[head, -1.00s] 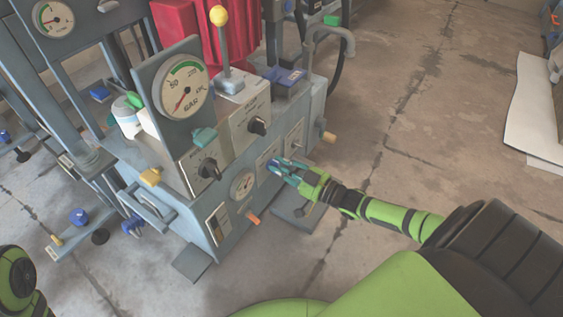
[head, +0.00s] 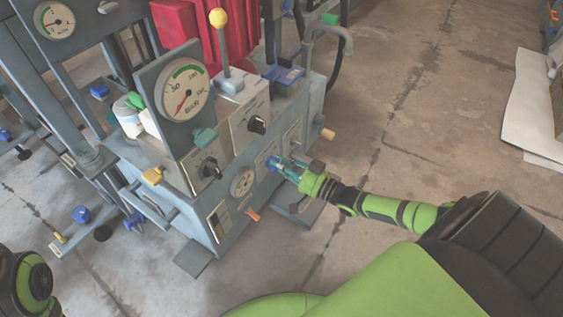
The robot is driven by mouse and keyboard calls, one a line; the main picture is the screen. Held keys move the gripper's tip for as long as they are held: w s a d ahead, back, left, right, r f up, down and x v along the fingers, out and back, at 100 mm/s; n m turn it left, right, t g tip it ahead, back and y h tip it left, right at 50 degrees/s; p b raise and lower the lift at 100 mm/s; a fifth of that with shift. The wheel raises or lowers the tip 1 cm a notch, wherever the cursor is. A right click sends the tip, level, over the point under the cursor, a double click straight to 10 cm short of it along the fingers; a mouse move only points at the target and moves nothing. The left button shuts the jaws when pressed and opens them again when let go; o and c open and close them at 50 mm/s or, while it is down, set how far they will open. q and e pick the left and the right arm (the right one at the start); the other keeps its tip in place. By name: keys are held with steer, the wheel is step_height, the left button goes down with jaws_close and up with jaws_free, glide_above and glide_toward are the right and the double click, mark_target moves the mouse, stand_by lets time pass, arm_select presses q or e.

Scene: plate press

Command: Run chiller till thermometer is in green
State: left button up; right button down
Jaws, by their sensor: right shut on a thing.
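A small round dial (head: 243,182), possibly the thermometer, sits low on the front of the grey press machine (head: 228,236). Its needle and colours are too small to read. My right gripper (head: 277,165) is at the front panel, right of this dial, shut on a small blue knob that its fingers mostly hide. A large gauge (head: 184,88) with a green arc at its top stands above the panel; its red needle points down to the lower left. My left gripper is out of view; only part of my left arm shows at the lower left.
Two black rotary knobs (head: 209,169) (head: 257,124) and a yellow-topped lever (head: 219,20) are on the machine. An orange handle (head: 252,214) juts out below my right gripper. A hose stands at the back.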

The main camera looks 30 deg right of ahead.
stand_by(0.5)
steer(key=c, duration=1.1)
jaws_free()
steer(key=v, duration=1.2)
